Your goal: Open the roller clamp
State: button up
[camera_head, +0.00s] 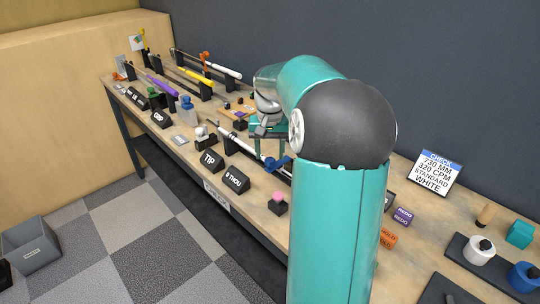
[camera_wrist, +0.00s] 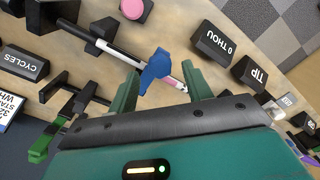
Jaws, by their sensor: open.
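A blue winged piece (camera_wrist: 157,68), which looks like the roller clamp, sits at a shaft (camera_wrist: 118,52) with black and white parts and a pinkish end. My gripper (camera_wrist: 160,76) is open, with one green finger on each side of the blue piece in the wrist view. I cannot tell whether either finger touches it. In the head view the blue piece (camera_head: 277,164) shows just left of my arm, with the white shaft (camera_head: 238,143) running up and left from it.
Black signs reading TIP (camera_wrist: 256,75) and 0 THOU (camera_wrist: 215,42) stand near the right finger. A pink button (camera_wrist: 132,8) and a CYCLES block (camera_wrist: 22,62) are to the left. Black stands (camera_wrist: 75,98) crowd the bench near the left finger. A dark wall (camera_head: 420,80) backs the bench.

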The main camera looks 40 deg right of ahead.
jog(key=shift+f, duration=0.95)
grip_shut()
